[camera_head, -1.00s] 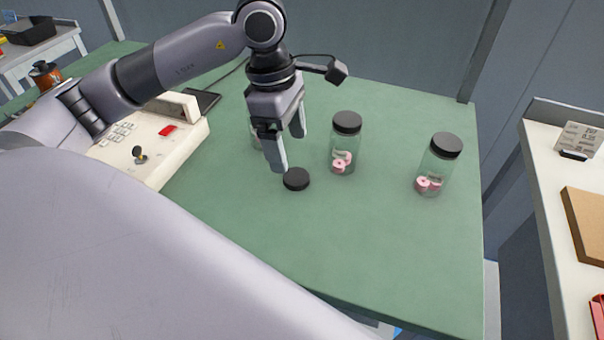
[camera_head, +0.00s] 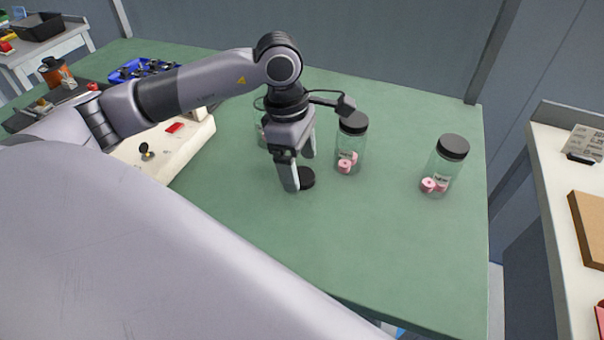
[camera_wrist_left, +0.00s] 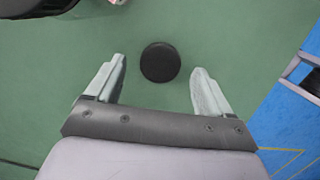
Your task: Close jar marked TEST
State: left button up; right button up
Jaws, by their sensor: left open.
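A loose black lid (camera_head: 306,178) lies flat on the green table. My left gripper (camera_head: 300,172) is open and empty, pointing down just above and beside it. In the left wrist view the lid (camera_wrist_left: 160,62) sits centred ahead of the gap between the open fingers (camera_wrist_left: 158,90). A glass jar (camera_head: 262,130) stands behind the gripper, mostly hidden, so its top and marking cannot be seen. Two jars with black lids on, the middle jar (camera_head: 351,145) and the right jar (camera_head: 444,165), hold pink items. Their labels are too small to read. My right gripper is not in view.
A cream machine (camera_head: 165,150) with a red switch stands on the left of the green table (camera_head: 400,260). A blue tray (camera_head: 140,70) with dark parts is behind it. A white side table (camera_head: 560,220) stands at the right. The table's front right is clear.

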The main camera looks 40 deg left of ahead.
aim_at(300, 174)
pick_arm(q)
jog(key=shift+d+f, duration=0.15)
jog(key=shift+f, duration=0.6)
jog(key=c, duration=1.1)
jog(key=shift+r, duration=0.15)
notch_tip(300, 174, up, 20)
jog(key=p, duration=0.2)
